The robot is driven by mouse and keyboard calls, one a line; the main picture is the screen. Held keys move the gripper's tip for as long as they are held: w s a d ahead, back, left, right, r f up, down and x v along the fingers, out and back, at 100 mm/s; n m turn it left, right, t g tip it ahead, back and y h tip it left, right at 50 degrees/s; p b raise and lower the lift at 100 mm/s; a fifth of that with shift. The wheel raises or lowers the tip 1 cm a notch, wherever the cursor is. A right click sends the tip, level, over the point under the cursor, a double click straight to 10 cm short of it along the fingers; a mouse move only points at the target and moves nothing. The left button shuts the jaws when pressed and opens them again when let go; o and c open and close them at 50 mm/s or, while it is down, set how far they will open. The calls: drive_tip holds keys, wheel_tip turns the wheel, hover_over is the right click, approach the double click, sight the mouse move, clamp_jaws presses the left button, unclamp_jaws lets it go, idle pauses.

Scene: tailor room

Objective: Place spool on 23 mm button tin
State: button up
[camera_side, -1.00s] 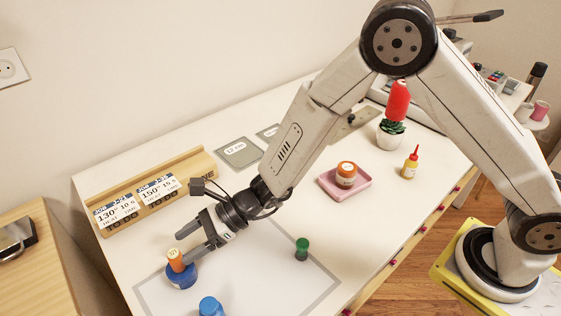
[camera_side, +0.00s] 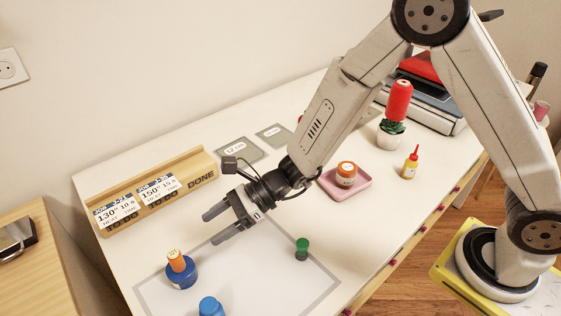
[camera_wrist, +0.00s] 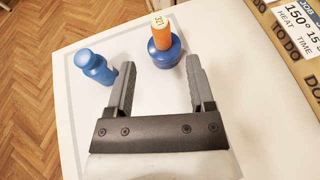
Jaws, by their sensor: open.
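An orange spool with a pale numbered top (camera_side: 176,261) stands upright on a round blue tin (camera_side: 183,279) at the front left of the table. In the wrist view the spool (camera_wrist: 161,32) sits on the blue tin (camera_wrist: 165,56), beyond my fingertips. I cannot read the tin's size marking. My gripper (camera_side: 210,229) is open and empty, up and to the right of the spool, apart from it. In the wrist view nothing is between the fingers of my gripper (camera_wrist: 159,65).
A blue bottle-like object (camera_side: 211,307) stands near the front edge, and a small green-topped object (camera_side: 302,248) stands on the outlined mat. A wooden rack with cards (camera_side: 202,169) is behind. The mat's middle is clear.

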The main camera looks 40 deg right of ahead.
drive_tip(key=s+d+n+h, duration=0.3)
drive_tip(key=d+n+h, duration=0.1)
drive_tip(key=d+n, duration=0.3)
drive_tip(key=s+d+r+n+h, duration=0.1)
drive_tip(key=s+d+n+h, duration=0.3)
drive_tip(key=d+n, duration=0.3)
drive_tip(key=s+d+r+n+g+h, duration=0.1)
drive_tip(key=s+d+n+h, duration=0.3)
drive_tip(key=d, duration=1.1)
drive_tip(key=n+h, duration=0.1)
drive_tip(key=n, duration=0.2)
drive_tip(key=shift+r, duration=0.2)
